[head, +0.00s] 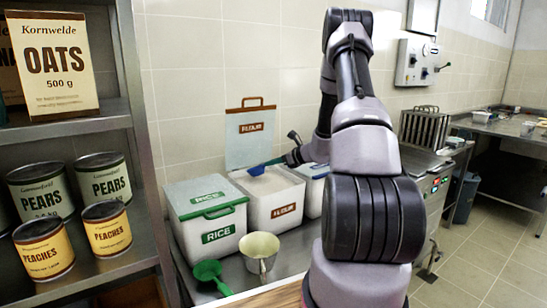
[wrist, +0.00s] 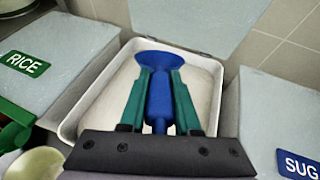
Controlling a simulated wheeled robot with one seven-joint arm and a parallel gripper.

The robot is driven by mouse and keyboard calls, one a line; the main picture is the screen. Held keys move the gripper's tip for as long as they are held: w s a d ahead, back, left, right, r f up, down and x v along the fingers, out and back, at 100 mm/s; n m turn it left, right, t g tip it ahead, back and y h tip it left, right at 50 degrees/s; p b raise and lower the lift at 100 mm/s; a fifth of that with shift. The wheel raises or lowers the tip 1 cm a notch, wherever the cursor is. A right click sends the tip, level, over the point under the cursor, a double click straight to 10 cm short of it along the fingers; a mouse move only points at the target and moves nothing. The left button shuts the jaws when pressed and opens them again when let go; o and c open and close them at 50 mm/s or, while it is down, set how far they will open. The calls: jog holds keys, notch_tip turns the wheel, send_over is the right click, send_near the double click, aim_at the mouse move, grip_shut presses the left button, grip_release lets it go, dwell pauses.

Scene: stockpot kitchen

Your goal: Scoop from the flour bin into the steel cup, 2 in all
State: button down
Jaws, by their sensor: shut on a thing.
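The flour bin (head: 284,212) is a white box with a brown FLOUR label, its lid (head: 250,138) raised behind it. Pale flour fills it and shows in the wrist view around my gripper; the bin's rim (wrist: 75,112) shows there too. My gripper (wrist: 160,88) is shut on the blue scoop (wrist: 158,62), its teal fingers on either side of the handle. The scoop's blue head (head: 257,170) is over or in the flour; I cannot tell whether it touches or holds any. The steel cup (head: 260,254) stands upright in front of the bins, with a pale yellowish inside.
The closed rice bin (head: 208,218) is left of the flour bin, and a sugar bin (wrist: 285,120) is on its right. A green scoop (head: 210,272) lies left of the cup. A shelf (head: 85,125) with cans and an oats box stands at the left.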

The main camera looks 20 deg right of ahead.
jog(key=shift+f, duration=2.75)
jog(key=shift+s, duration=0.1)
jog(key=shift+r, duration=7.05)
jog(key=shift+s+d+f+t+y, duration=0.15)
jog(key=shift+f+t, duration=0.1)
jog(key=shift+f, duration=0.1)
jog(key=shift+s+d+f+t+y, duration=0.1)
jog(key=shift+d+f+t+y, duration=0.05)
jog(key=shift+f+t, duration=0.15)
jog(key=shift+s+d+f+t+y, duration=0.1)
jog(key=shift+s+f+t+y, duration=0.15)
jog(key=shift+f+t, duration=0.25)
jog(key=shift+s+d+f+t+y, duration=0.1)
jog(key=shift+s+f+t+y, duration=0.05)
jog(key=shift+f+t+y, duration=0.35)
jog(key=shift+s+d+f+t+y, duration=0.1)
jog(key=shift+s+f+t+y, duration=0.1)
jog(key=shift+f+t, duration=0.25)
jog(key=shift+r, duration=0.1)
